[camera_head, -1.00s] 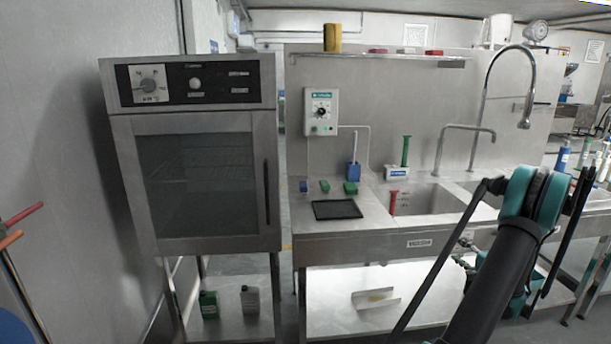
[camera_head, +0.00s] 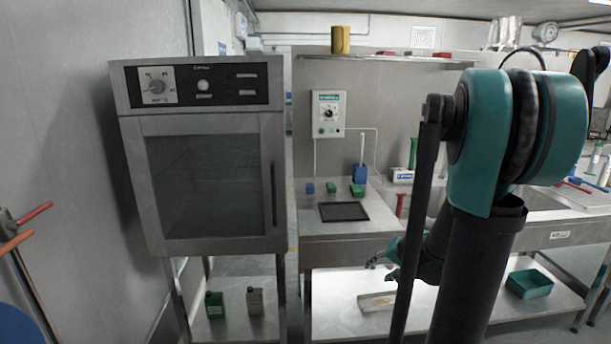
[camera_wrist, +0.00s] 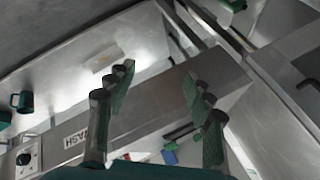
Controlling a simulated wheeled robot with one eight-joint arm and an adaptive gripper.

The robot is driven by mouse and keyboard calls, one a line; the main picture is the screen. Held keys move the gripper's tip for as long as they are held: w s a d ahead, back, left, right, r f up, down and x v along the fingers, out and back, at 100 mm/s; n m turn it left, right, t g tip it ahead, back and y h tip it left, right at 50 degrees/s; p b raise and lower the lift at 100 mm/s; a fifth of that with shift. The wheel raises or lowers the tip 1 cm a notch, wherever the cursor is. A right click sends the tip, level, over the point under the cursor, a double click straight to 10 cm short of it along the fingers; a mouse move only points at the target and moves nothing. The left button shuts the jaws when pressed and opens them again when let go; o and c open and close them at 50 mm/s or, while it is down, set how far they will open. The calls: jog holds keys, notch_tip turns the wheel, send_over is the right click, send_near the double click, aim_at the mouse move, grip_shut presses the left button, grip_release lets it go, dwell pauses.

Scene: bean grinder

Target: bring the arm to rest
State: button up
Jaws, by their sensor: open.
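My gripper (camera_head: 378,263) shows beside my raised arm in the head view, in front of the steel counter (camera_head: 345,250) and over its lower shelf. In the wrist view my gripper's two dark fingers (camera_wrist: 158,75) are spread apart with nothing between them. My teal and black arm links fill the right of the head view and hide part of the sink and counter.
A steel oven (camera_head: 210,85) stands at the left. The counter carries a black mat (camera_head: 343,211), a blue holder (camera_head: 360,174) and small green and blue blocks. A teal bin (camera_head: 529,284) sits on the lower shelf at right. Open floor shows between oven and counter.

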jog(key=s+a+f+n+g+h, duration=0.1)
jog(key=s+a+n, duration=0.1)
jog(key=s, duration=0.7)
jog(key=s+a+f+n+h, duration=0.2)
jog(key=s+n, duration=0.1)
jog(key=s, duration=0.5)
jog(key=shift+s+g, duration=0.35)
jog(key=shift+g, duration=0.05)
